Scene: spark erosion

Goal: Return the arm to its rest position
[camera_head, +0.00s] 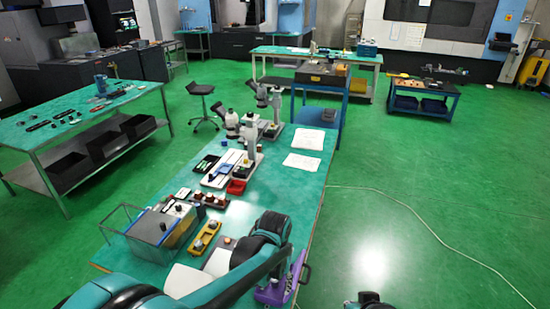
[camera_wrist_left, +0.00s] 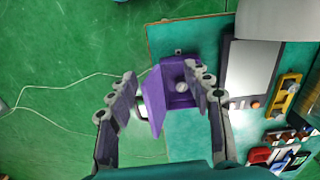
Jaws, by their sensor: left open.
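My left arm (camera_head: 240,270) reaches in from the bottom left of the head view, over the near end of the green-topped bench (camera_head: 300,190). In the left wrist view my left gripper (camera_wrist_left: 159,74) is open, its two fingers spread apart with nothing held. A purple device (camera_wrist_left: 178,90) shows beyond and between the fingers; whether they touch it cannot be told. The same purple device (camera_head: 272,292) shows in the head view at the bench's right edge, partly behind my arm.
A clear-walled tank (camera_head: 117,222), a yellow holder (camera_head: 203,238), a red tray (camera_head: 236,187) and microscopes (camera_head: 250,135) stand on the bench. Papers (camera_head: 308,139) lie farther back. A pale cable (camera_head: 430,225) crosses the open green floor at right.

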